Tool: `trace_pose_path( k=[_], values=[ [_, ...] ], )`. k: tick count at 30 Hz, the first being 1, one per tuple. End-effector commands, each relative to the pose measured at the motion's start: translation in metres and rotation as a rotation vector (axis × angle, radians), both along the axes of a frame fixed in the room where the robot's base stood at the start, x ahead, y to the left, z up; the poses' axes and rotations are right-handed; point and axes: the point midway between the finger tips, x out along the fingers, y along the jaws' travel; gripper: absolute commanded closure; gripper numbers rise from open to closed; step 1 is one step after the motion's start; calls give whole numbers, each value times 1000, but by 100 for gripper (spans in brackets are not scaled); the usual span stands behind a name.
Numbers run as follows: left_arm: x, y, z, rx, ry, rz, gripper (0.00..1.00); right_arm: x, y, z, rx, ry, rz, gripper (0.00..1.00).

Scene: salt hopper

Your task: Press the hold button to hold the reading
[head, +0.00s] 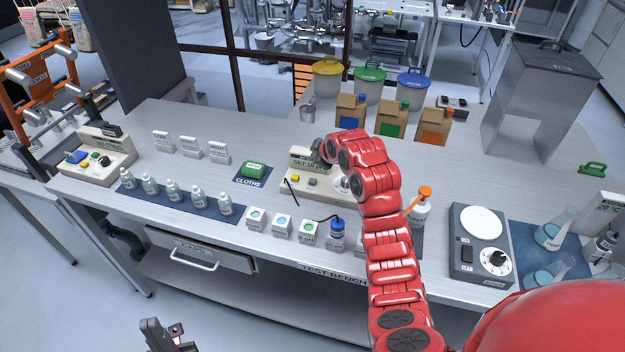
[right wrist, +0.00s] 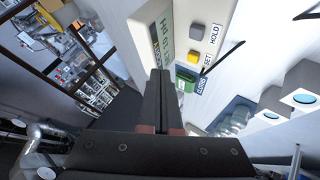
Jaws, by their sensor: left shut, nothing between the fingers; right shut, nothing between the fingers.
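The bench meter (head: 288,187) is a cream box with a green display, in the middle of the bench. In the right wrist view its grey button (right wrist: 198,32) lies by the label HOLD (right wrist: 214,36), and its yellow button (right wrist: 196,57) by the label SET. In the head view the yellow button (head: 295,178) and grey button (head: 313,182) show on its front. My right gripper (head: 320,153) is shut and empty, over the meter's display side; its closed fingers (right wrist: 159,82) point at the meter beside the display. My left gripper (head: 165,338) is shut and empty, low in front of the bench.
A green cloth (head: 254,169) and small bottles (head: 172,190) are left of the meter. White sample pots (head: 282,225) and a blue-capped bottle (head: 337,236) stand in front. A squeeze bottle (head: 420,208) and a stirrer (head: 468,270) are to the right. Cartons (head: 392,120) stand behind.

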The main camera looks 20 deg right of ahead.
Motion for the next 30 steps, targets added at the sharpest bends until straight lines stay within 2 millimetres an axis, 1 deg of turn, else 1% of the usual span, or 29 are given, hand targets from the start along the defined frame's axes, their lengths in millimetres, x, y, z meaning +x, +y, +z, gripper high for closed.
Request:
trace_pose_path(
  k=[1,7,9,12,16,30],
  values=[
    [0,0,2,0,0,0,100,-1,0,-7,1,5,0,100],
    [0,0,5,0,0,0,100,-1,1,-37,0,6,2,100],
    [0,0,-8,0,0,0,100,-1,1,-51,0,2,1,100],
    [0,0,-14,0,0,0,100,0,0,-60,0,1,1,100],
    [0,0,-16,0,0,0,100,0,0,-64,-1,0,1,100],
    [0,0,-15,0,0,0,100,0,0,-63,0,-1,1,100]
  ],
)
